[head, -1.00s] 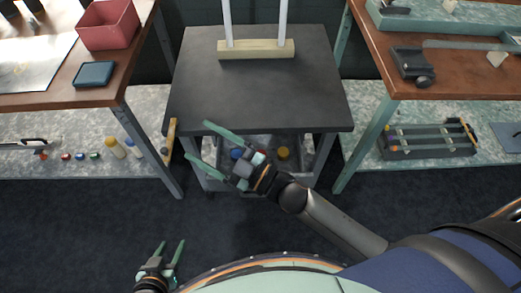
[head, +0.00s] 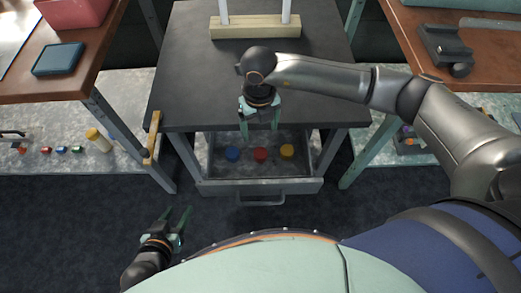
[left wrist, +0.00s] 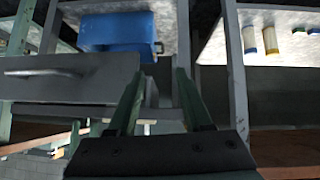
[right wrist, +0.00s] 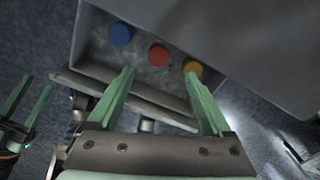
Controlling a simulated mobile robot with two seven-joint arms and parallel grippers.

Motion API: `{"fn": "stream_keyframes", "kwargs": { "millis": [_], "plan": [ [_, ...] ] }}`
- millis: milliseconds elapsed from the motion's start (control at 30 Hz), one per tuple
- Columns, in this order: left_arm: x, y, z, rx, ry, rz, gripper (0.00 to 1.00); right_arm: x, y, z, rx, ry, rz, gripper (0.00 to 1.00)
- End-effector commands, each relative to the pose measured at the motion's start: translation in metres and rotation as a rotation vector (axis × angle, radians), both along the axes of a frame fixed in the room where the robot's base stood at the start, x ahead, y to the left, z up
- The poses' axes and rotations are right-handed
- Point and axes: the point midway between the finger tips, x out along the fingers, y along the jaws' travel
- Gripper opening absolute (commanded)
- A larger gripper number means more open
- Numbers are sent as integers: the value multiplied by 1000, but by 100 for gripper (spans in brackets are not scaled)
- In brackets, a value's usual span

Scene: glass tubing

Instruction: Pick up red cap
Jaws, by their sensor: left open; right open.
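The red cap (head: 260,154) lies in an open drawer (head: 213,172) under the black tabletop, between a blue cap (head: 232,153) and a yellow cap (head: 287,151). The right wrist view shows the red cap (right wrist: 158,55) too, beyond the fingertips. My right gripper (head: 259,138) is open and empty, pointing down in front of the tabletop edge, above the drawer and apart from the red cap. My left gripper (head: 183,212) is open and empty, low at the left, in front of the drawer unit.
The black tabletop (head: 190,60) overhangs the back of the drawer. A wooden block (head: 255,27) with two white tubes stands on it. The drawer handle (head: 262,200) sticks out in front. Side benches stand left and right. The left wrist view shows a blue box (left wrist: 115,30).

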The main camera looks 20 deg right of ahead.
Motion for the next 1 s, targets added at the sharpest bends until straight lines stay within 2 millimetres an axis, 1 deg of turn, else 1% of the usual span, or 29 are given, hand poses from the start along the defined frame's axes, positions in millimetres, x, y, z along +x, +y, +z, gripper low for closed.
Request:
{"fn": "stream_keyframes", "kwargs": {
  "millis": [33,100,200,300,533,700,800,900,1000],
  "plan": [
    [0,0,-2,0,1,-1,50,-2,0,-10,-2,6,0,84],
    [-1,0,-3,1,2,-2,50,-2,0,-24,-1,7,0,84],
    [-3,0,-7,1,6,-1,50,-3,1,-43,2,7,2,84],
    [-6,0,-10,1,12,-2,50,-2,1,-56,3,5,2,84],
    [-10,1,-13,2,18,0,50,-4,1,-74,4,7,3,84],
    [-8,2,-14,3,14,2,50,-8,1,-100,6,7,4,84],
    [-8,3,-16,4,11,3,50,-7,1,-112,7,5,3,84],
    [-7,3,-15,3,8,4,50,-7,0,-117,6,5,3,84],
    [-6,3,-13,3,5,3,50,-7,1,-117,7,4,4,84]
  ]
}}
